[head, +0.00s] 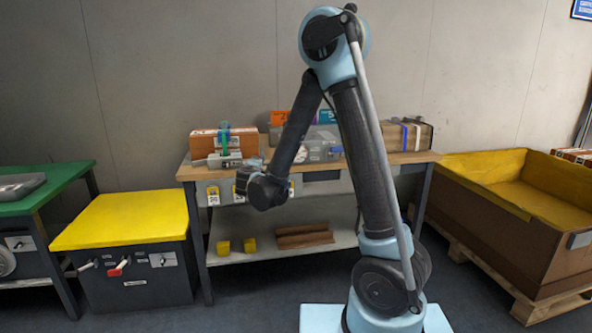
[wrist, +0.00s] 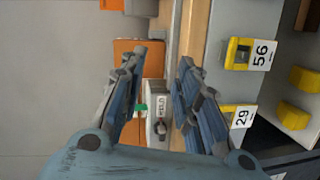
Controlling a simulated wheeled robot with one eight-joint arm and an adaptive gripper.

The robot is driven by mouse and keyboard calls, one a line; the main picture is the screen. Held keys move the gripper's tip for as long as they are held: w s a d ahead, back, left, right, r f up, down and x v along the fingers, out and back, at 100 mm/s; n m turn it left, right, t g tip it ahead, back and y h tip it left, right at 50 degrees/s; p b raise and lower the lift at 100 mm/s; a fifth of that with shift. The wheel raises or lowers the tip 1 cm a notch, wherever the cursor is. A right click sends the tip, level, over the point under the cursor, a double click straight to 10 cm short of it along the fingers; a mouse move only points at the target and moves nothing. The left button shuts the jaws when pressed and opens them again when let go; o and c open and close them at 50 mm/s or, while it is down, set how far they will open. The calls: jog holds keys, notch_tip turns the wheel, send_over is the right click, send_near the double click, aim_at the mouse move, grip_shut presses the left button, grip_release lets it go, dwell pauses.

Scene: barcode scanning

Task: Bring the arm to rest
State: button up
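My arm reaches over the front of the workbench (head: 408,158) in the head view, its forearm hanging down and to the left. My gripper (head: 246,177) is at the bench's front edge, small and dark there. In the wrist view my gripper (wrist: 163,62) has its two fingers well apart, with nothing held between them. Beyond the fingers lie an orange-brown box (wrist: 153,52) and a grey device (wrist: 158,127) with a label.
Yellow tags numbered 56 (wrist: 238,54) and 29 (wrist: 222,118) line the bench front. A yellow-topped cabinet (head: 122,218) and a green table (head: 52,183) stand left. A large yellow-lined crate (head: 480,215) on a pallet stands right. The lower shelf holds yellow blocks (head: 249,245).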

jog(key=s+d+r+m+g+h, duration=0.1)
jog(key=s+d+m+g+h, duration=0.2)
jog(key=d, duration=1)
jog(key=s+d+m+g+h, duration=0.2)
jog(key=d+m, duration=0.2)
jog(key=d, duration=0.8)
jog(key=s+d+f+m+g, duration=0.3)
jog(key=s+d+m+g, duration=0.15)
jog(key=s+d, duration=0.7)
jog(key=s+f+m+g+y, duration=0.2)
jog(key=s+f, duration=0.1)
jog(key=s, duration=0.7)
jog(key=s+d+f+m+g+y, duration=0.1)
jog(key=s+f+m+g+y, duration=0.1)
jog(key=s, duration=0.9)
jog(key=shift+s+d+f+m+g, duration=0.2)
jog(key=shift+f+m+g, duration=0.25)
jog(key=shift+f, duration=0.55)
